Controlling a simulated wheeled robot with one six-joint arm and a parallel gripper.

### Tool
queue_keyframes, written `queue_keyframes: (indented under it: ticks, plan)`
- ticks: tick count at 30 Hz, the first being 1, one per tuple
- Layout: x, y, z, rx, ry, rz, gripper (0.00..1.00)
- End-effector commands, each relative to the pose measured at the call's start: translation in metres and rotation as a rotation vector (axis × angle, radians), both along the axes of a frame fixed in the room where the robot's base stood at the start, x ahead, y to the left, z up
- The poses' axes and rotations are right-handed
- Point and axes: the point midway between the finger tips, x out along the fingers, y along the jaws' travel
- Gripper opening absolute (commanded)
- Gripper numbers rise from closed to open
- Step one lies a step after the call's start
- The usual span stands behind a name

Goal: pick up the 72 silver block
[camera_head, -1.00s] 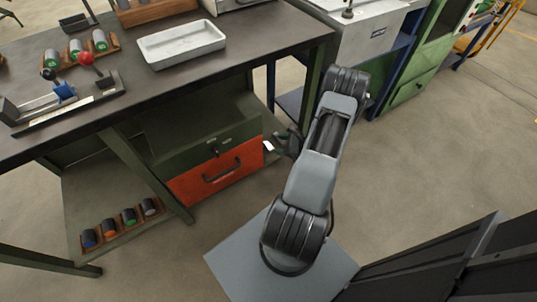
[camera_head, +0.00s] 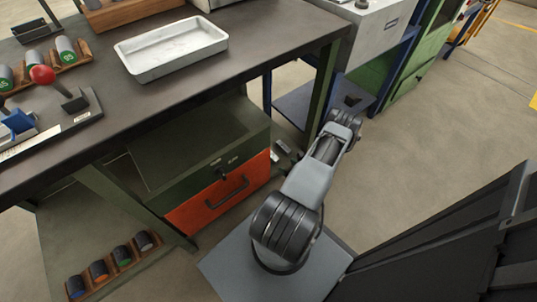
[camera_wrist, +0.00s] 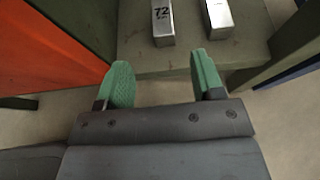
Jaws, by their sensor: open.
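The 72 silver block (camera_wrist: 163,24) stands on a grey-green shelf (camera_wrist: 150,60) at the top of the wrist view, with a black "72" on its top face. My gripper (camera_wrist: 160,72) is open and empty, with green pads on both fingers. The block lies ahead of the gap between the fingers and is not touched. A second silver block (camera_wrist: 218,22) stands on the same shelf to its right; I cannot read a marking on it. In the head view, my arm reaches to the right end of the bench, and its end is too small and covered to make out clearly.
An orange drawer front (camera_head: 218,195) is left of my arm; its orange panel (camera_wrist: 45,50) also borders the wrist view. A green bench leg (camera_wrist: 285,50) stands right of the blocks.

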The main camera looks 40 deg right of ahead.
Motion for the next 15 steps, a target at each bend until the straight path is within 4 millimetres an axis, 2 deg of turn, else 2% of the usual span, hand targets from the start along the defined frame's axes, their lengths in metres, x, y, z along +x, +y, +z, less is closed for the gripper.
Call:
queue_keyframes:
  ticks: [3, 9, 15]
  plan:
    - [0.019, -0.003, -0.012, 0.0, -0.001, -0.003, 0.62]
    - [0.047, -0.01, -0.024, -0.002, -0.001, -0.011, 0.62]
    - [0.062, -0.012, -0.028, 0.0, -0.001, -0.014, 0.62]
